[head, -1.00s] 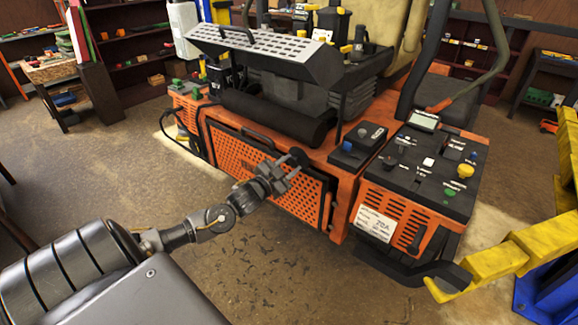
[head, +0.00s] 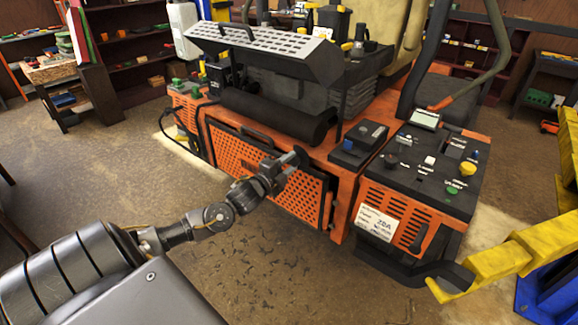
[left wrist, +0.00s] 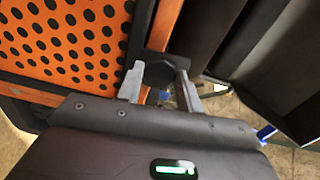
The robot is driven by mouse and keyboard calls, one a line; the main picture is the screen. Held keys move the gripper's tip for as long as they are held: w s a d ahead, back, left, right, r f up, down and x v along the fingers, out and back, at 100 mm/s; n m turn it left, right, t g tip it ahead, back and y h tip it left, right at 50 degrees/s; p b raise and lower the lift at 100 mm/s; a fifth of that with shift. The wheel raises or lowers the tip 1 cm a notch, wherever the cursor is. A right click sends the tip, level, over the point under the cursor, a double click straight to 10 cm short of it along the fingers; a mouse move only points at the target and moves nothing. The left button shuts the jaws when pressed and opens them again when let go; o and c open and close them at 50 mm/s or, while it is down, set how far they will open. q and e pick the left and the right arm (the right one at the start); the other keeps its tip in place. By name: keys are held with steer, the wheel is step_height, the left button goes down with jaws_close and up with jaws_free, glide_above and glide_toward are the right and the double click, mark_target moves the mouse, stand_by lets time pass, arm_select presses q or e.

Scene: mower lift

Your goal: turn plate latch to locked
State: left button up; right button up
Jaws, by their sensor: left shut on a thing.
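The orange perforated plate (head: 240,160) stands upright on the front of the orange mower, with a black frame. The plate latch (head: 301,155) is a dark piece at the plate's upper right corner. My left gripper (head: 284,172) reaches it from the front left, at the plate's right part. In the left wrist view the two grey fingers (left wrist: 160,85) are on either side of the dark latch knob (left wrist: 158,73), shut on it. The fingers partly cover the latch, so I cannot tell its exact turn. My right gripper is not in view.
A control panel (head: 425,165) with knobs and a screen stands right of the plate. A yellow lift arm (head: 500,262) is at the right front. A black roll-like cylinder (head: 278,116) lies above the plate.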

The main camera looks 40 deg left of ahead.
arm_select(q)
steer(key=shift+m, duration=0.6)
steer(key=o, duration=1)
steer(key=shift+s+f+b, duration=0.15)
steer(key=shift+s+b, duration=0.2)
steer(key=shift+s, duration=0.1)
steer(key=s+b, duration=0.2)
steer(key=s, duration=0.8)
steer(key=shift+d+b, duration=0.15)
steer(key=shift+b, duration=0.15)
